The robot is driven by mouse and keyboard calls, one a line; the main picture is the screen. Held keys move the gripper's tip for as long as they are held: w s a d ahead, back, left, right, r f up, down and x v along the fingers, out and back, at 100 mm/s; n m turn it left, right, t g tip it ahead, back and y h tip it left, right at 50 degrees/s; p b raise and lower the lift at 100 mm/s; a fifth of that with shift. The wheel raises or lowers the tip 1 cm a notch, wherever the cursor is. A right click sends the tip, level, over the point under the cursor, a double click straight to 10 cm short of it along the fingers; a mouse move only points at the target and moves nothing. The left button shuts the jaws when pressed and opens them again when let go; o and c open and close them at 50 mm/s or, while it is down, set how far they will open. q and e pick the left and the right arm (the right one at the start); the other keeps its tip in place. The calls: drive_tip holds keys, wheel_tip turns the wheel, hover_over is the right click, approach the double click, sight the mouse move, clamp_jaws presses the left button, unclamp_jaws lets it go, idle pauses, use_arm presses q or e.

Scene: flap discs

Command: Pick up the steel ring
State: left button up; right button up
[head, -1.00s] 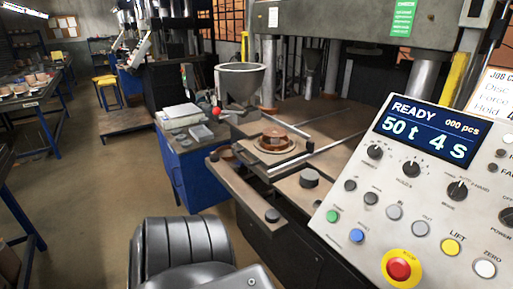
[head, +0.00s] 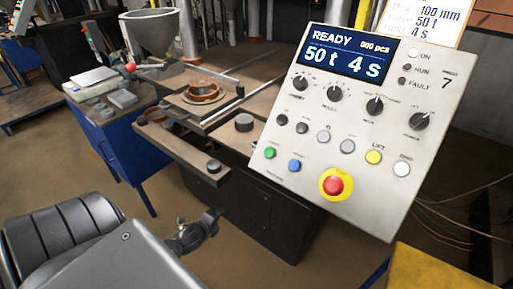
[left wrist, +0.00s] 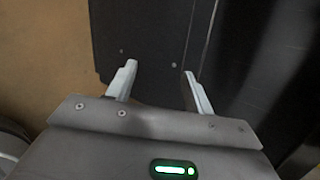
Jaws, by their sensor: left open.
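I cannot make out a clear steel ring. A brown round stack (head: 203,90) sits on a pale round rim on the press's sliding plate in the head view; whether that rim is the ring I cannot tell. My left arm comes in at the bottom left of the head view, its dark end part (head: 195,234) in front of and below the press table, well apart from the stack. In the left wrist view my left gripper (left wrist: 158,76) is open and empty, its two pale fingers apart over a dark panel and brown floor. My right gripper is not in view.
The control panel (head: 350,125) with its red stop button (head: 334,186) stands at the right of the press. A blue cabinet (head: 128,150) with small items on top is at the left. Dark knobs (head: 243,122) stand on the press table. Brown floor lies open in front.

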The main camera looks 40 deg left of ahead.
use_arm(q)
drive_tip(key=d+r+m+t+h, duration=0.1)
drive_tip(key=d+r+m, duration=0.2)
drive_tip(key=r, duration=0.5)
drive_tip(key=d+r+m+t+h+b, duration=0.1)
drive_tip(key=d+r+m+h, duration=0.2)
drive_tip(key=r, duration=0.6)
drive_tip(key=d+r+m+t, duration=0.1)
drive_tip(key=d+r+m, duration=0.3)
drive_tip(key=r, duration=0.4)
drive_tip(key=a+r+m+t+h, duration=0.2)
drive_tip(key=a+r+m, duration=0.2)
drive_tip(key=r+m, duration=0.6)
drive_tip(key=shift+t, duration=0.3)
drive_tip(key=b+x, duration=0.1)
drive_tip(key=x, duration=0.4)
drive_tip(key=shift+w, duration=0.4)
drive_tip(key=shift+w+f, duration=0.1)
drive_tip(key=shift+w, duration=0.25)
